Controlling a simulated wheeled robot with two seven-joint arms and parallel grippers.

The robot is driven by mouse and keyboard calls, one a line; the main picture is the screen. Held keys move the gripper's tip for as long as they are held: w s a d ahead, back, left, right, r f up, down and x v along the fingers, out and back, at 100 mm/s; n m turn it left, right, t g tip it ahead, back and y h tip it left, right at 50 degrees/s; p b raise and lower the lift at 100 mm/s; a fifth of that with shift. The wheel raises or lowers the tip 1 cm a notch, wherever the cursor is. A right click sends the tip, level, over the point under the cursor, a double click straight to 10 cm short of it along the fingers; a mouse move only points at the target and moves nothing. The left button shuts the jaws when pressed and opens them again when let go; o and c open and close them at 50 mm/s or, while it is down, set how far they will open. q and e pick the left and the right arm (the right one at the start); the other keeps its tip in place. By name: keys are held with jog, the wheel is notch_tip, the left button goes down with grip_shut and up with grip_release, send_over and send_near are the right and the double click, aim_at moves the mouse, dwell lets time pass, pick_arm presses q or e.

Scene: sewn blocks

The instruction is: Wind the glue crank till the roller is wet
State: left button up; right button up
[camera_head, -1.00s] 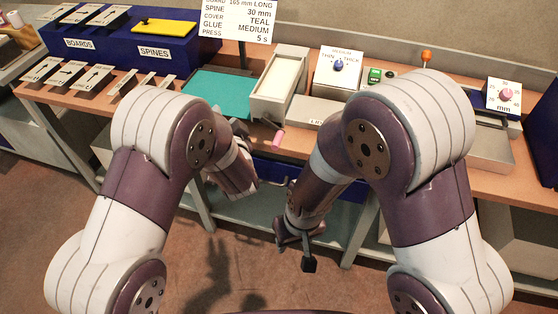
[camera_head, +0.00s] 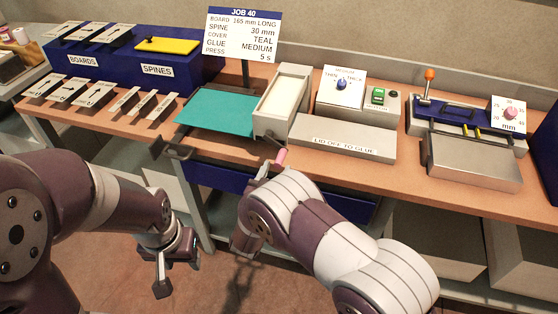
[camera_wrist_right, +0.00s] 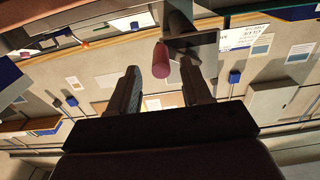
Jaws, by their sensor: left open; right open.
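The pink crank handle (camera_head: 281,157) sticks out at the table's front edge, below the glue box (camera_head: 266,124) with its pale, flat top. My right gripper (camera_head: 271,169) is open at the handle, mostly hidden behind its own arm in the head view. In the right wrist view the pink handle (camera_wrist_right: 161,60) shows between and just beyond the two open fingers (camera_wrist_right: 160,90), not clamped. A dark crank part (camera_wrist_right: 190,42) lies behind it. No roller can be made out. My left gripper (camera_head: 168,272) is open and empty, low in front of the table.
A grey box labelled "LID OFF TO GLUE" (camera_head: 343,150) and a thickness dial (camera_head: 341,85) stand right of the glue box. A teal sheet (camera_head: 215,108) lies left of it. A dark bracket (camera_head: 178,151) juts from the front edge. A job sign (camera_head: 243,32) stands behind.

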aim_at(278, 164)
jog(key=shift+x, duration=1.8)
grip_shut()
jog(key=shift+f, duration=0.1)
